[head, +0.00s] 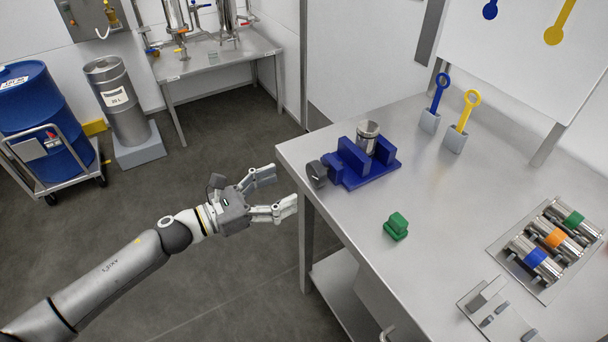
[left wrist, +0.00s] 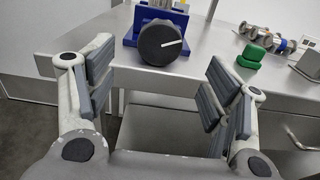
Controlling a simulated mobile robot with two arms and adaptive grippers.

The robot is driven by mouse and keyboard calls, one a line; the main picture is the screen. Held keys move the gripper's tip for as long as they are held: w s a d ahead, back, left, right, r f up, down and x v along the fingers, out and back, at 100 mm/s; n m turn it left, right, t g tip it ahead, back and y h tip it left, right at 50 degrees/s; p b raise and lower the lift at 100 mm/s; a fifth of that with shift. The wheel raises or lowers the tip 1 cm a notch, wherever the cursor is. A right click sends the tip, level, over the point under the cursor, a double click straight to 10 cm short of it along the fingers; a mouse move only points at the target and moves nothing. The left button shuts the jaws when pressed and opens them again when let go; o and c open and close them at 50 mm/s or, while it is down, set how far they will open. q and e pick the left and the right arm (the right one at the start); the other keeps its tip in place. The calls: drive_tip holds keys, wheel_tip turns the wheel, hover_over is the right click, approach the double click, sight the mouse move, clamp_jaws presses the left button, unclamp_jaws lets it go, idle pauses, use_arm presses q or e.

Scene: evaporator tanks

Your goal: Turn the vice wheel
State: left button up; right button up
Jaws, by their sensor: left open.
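The blue vice (head: 362,163) stands at the left edge of the steel workbench, with a metal cylinder (head: 367,137) between its jaws. Its dark round vice wheel (head: 316,174) faces the bench's left edge. In the left wrist view the wheel (left wrist: 161,43) shows face-on with a white line pointing right and slightly up, and the blue vice (left wrist: 130,28) is behind it. My left gripper (head: 284,190) is open and empty, off the bench's left edge and apart from the wheel. In the left wrist view the wheel appears ahead, between the spread fingers. My right gripper is not in view.
A green block (head: 396,226) sits on the workbench (head: 440,205) in front of the vice. Blue (head: 438,91) and yellow (head: 468,108) ring-handled tools stand in holders behind. A tray (head: 508,262) of banded cylinders is at right.

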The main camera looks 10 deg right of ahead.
sight(312, 175)
use_arm(q)
drive_tip(key=p+x, duration=0.1)
drive_tip(key=x, duration=0.5)
drive_tip(key=shift+w+d, duration=0.1)
drive_tip(key=shift+d, duration=0.2)
drive_tip(key=shift+c, duration=0.2)
drive_tip(key=c, duration=1)
